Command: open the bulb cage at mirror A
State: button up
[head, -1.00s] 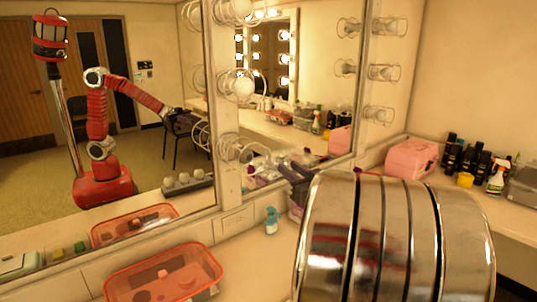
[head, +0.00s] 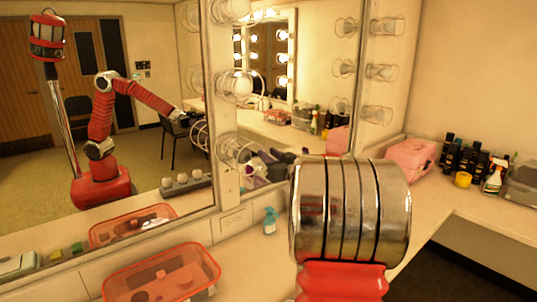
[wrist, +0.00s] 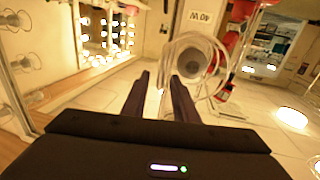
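My gripper (wrist: 160,78) shows in the wrist view with its two dark fingers apart and nothing between them. In the head view, bulbs in wire cages (head: 236,86) line the post between two mirrors; a lower caged bulb (head: 234,150) is near my arm. My silver and red arm link hides most of my gripper there. No label for mirror A is readable.
On the counter are an orange tray (head: 160,275), a blue spray bottle (head: 270,221), a pink case (head: 412,158) and dark bottles (head: 465,155). A "40 W" label (wrist: 200,17) shows in the wrist view. The left mirror (head: 130,110) reflects my body. Bare counter lies around the blue bottle.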

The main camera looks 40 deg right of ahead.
jog(key=shift+w+d, duration=0.2)
jog(key=shift+w, duration=0.5)
jog(key=shift+c, duration=0.2)
jog(key=c, duration=0.6)
jog(key=shift+s+d, duration=0.1)
jog(key=shift+d, duration=0.05)
grip_shut()
